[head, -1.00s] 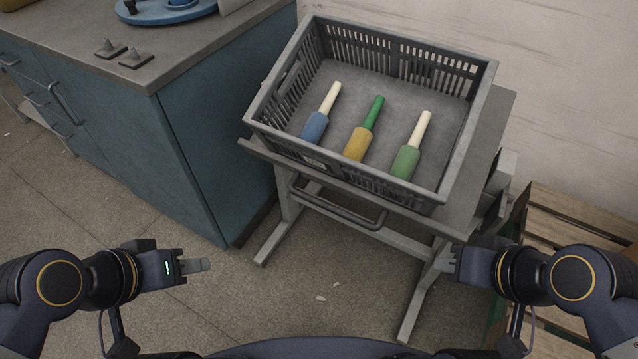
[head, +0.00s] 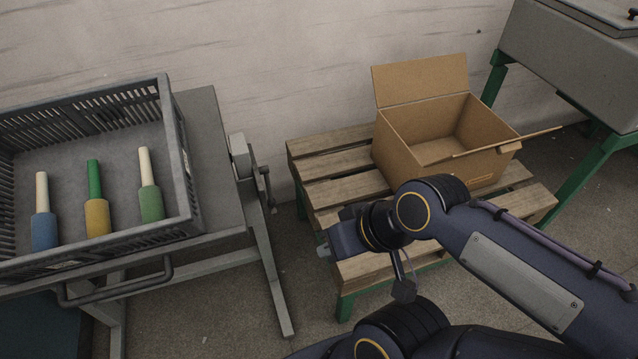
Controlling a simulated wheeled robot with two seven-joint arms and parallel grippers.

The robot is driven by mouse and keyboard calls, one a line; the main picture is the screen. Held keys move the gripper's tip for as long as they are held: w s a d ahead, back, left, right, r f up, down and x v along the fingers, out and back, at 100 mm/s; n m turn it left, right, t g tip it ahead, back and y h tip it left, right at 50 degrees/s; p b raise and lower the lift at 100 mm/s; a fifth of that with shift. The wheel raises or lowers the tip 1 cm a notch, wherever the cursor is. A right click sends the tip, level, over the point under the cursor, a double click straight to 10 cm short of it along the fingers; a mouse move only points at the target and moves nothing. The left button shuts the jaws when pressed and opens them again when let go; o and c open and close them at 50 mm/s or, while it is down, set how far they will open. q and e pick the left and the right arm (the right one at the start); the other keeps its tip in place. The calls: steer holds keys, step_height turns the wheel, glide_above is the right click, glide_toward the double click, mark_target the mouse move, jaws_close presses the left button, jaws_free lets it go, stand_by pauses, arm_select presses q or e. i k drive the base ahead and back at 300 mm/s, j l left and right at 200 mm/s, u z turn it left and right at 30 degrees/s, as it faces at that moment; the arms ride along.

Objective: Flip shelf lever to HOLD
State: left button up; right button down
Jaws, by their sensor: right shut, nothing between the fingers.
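A dark lever (head: 267,186) hangs on the right side of the grey shelf stand (head: 214,125), beside a light grey box (head: 239,157). I cannot read any HOLD marking, and the lever's exact setting is too small to tell. My right gripper (head: 322,253) is shut and empty. In the picture it is to the right of and below the lever, apart from it and in front of the pallet. My left gripper is not in view.
A wooden pallet (head: 330,165) bears an open cardboard box (head: 480,170). A grey machine on green legs (head: 590,175) stands at right. Floor shows between stand and pallet.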

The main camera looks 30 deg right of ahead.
mark_target(265, 170)
steer(key=l+z, duration=0.5)
steer(key=i+l+z, duration=0.25)
steer(key=l, duration=0.15)
steer(key=i+l+z, duration=0.2)
steer(key=i+l, duration=0.1)
steer(key=l, duration=0.05)
